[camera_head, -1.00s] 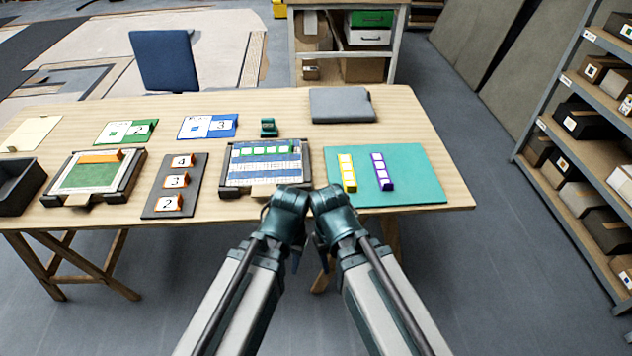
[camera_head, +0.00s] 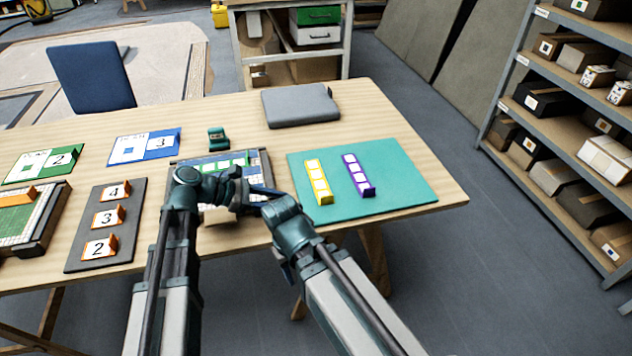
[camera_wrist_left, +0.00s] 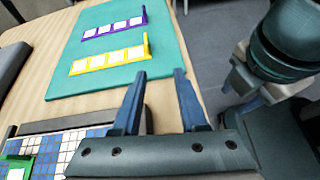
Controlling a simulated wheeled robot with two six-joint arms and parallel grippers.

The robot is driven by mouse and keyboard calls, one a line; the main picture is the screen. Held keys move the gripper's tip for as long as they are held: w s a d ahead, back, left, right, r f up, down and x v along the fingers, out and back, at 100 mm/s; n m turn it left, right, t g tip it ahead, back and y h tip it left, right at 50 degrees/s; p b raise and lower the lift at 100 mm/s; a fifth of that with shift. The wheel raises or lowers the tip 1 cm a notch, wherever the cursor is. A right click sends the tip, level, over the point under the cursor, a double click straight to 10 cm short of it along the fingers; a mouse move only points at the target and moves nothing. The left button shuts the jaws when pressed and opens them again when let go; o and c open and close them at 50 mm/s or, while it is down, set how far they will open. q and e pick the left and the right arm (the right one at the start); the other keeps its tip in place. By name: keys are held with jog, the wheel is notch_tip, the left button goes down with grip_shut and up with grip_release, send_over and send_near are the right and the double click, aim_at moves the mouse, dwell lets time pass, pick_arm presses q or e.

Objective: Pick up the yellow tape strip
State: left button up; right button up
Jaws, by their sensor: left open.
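The yellow tape strip (camera_head: 318,182) lies on the teal mat (camera_head: 405,180), with several white squares along it and a raised tab at its near end. The yellow strip also shows in the left wrist view (camera_wrist_left: 108,60), beyond my fingers and a little to their left. My left gripper (camera_head: 262,196) is over the near right edge of the mosaic panel, left of the mat. Its two blue fingers (camera_wrist_left: 160,75) are apart and empty in the left wrist view. My right gripper (camera_head: 286,262) is low at the table's front edge, its fingers mostly hidden by its own wrist.
A purple strip (camera_head: 358,175) lies parallel, right of the yellow one. The mosaic panel (camera_head: 262,163) is partly covered by my left arm. A dark board (camera_head: 82,250) with numbered orange pieces, a grey folder (camera_head: 300,105) and a small green object (camera_head: 218,139) share the table.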

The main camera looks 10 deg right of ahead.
pick_arm(q)
jog(key=shift+w+r+n+h, duration=0.25)
jog(key=shift+w+r+n, duration=0.1)
jog(key=shift+w, duration=0.15)
jog(key=shift+w+r+n+h, duration=0.25)
jog(key=shift+w+n, duration=0.1)
jog(key=shift+w, duration=0.15)
jog(key=b, duration=0.3)
send_near(326, 196)
jog(key=d+f, duration=0.2)
jog(key=d, duration=0.1)
jog(key=shift+d+f, duration=0.35)
jog(key=shift+d, duration=0.45)
pick_arm(e)
jog(key=shift+w+f, duration=0.2)
jog(key=shift+f, duration=0.8)
jog(key=shift+w+f, duration=0.2)
jog(key=shift+f, duration=0.75)
pick_arm(q)
jog(key=b+x, duration=0.2)
jog(key=x, duration=0.3)
jog(key=shift+w+f, duration=0.1)
pick_arm(e)
jog(key=shift+f, duration=0.9)
pick_arm(q)
grip_shut()
